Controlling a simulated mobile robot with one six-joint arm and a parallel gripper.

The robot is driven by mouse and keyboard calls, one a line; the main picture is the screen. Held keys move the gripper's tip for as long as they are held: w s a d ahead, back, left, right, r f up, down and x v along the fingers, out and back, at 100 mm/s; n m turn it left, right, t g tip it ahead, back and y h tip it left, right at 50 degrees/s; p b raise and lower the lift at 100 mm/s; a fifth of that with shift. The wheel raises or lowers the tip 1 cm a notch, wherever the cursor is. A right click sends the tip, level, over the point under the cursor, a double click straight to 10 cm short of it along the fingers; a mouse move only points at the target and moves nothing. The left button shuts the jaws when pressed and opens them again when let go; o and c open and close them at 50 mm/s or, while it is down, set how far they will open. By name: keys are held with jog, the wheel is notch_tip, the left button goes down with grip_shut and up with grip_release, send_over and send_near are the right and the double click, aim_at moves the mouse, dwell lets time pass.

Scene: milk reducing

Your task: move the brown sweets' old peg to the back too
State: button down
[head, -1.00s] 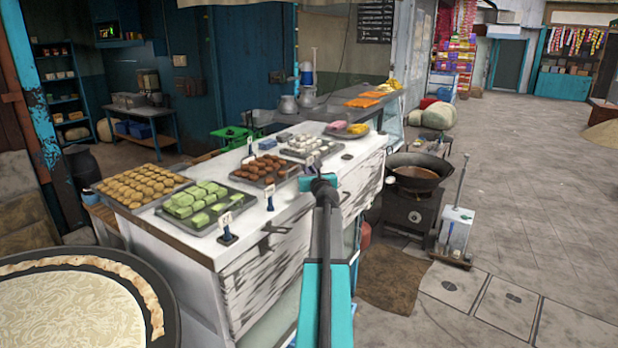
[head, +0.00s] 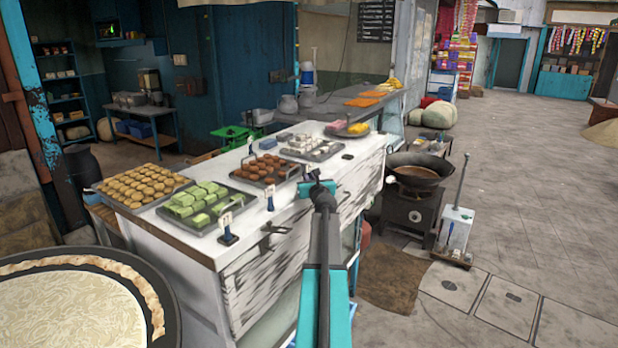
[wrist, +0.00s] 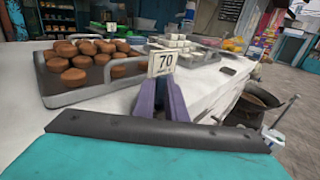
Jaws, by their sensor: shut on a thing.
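My gripper (head: 316,178) is over the white counter, right of the tray of brown sweets (head: 265,167). In the wrist view its purple fingers (wrist: 160,82) are closed on a peg whose white card (wrist: 161,63) reads 70. The peg's lower part is hidden between the fingers, and I cannot tell whether it touches the counter. The brown sweets (wrist: 80,60) lie in their metal tray to the left. Another blue peg with a card (head: 270,197) stands at the front of the brown tray, and a peg (head: 250,144) stands at the back.
A tray of green sweets (head: 195,205) lies left of the brown one, with a blue peg (head: 227,233) at its front. White sweets (head: 312,146) sit farther back. A black clip-like thing (head: 273,230) lies near the front edge. The counter's front strip is mostly clear.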

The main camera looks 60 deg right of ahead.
jog(key=shift+f, duration=0.2)
jog(key=c, duration=1.8)
grip_release()
jog(key=shift+s+b, duration=0.1)
jog(key=shift+b, duration=0.2)
jog(key=b+v, duration=0.2)
jog(key=v, duration=1.1)
jog(key=shift+s+a+b, duration=0.15)
jog(key=shift+a+b, duration=0.2)
jog(key=shift+b, duration=0.05)
jog(key=shift+o, duration=0.4)
